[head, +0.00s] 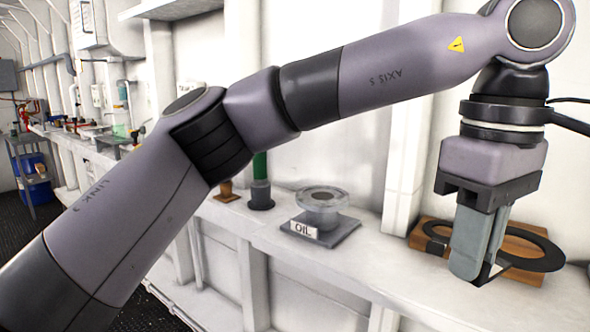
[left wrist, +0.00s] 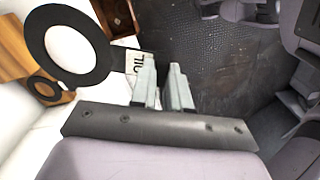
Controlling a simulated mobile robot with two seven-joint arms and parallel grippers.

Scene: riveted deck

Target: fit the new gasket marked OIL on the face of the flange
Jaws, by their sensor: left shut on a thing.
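The new gasket is a flat black ring (head: 533,265) with a white tab; in the left wrist view the ring (left wrist: 105,46) is large and its tab (left wrist: 138,64) reads OIL. My left gripper (head: 468,272) is shut on the tab, with the ring sticking out to the right, over or at the wooden board. Whether the ring touches the board I cannot tell. The flange (head: 322,195) stands on a grey base with an OIL plate (head: 304,230), to the left of my gripper, its round face upward and bare. My right gripper is not in view.
The wooden board (head: 522,275) lies on the white ledge (head: 385,268) with a smaller black ring (left wrist: 44,87) on it. A green pipe (head: 260,180) on a dark foot and a small brown block (head: 226,194) stand left of the flange. The ledge between flange and board is clear.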

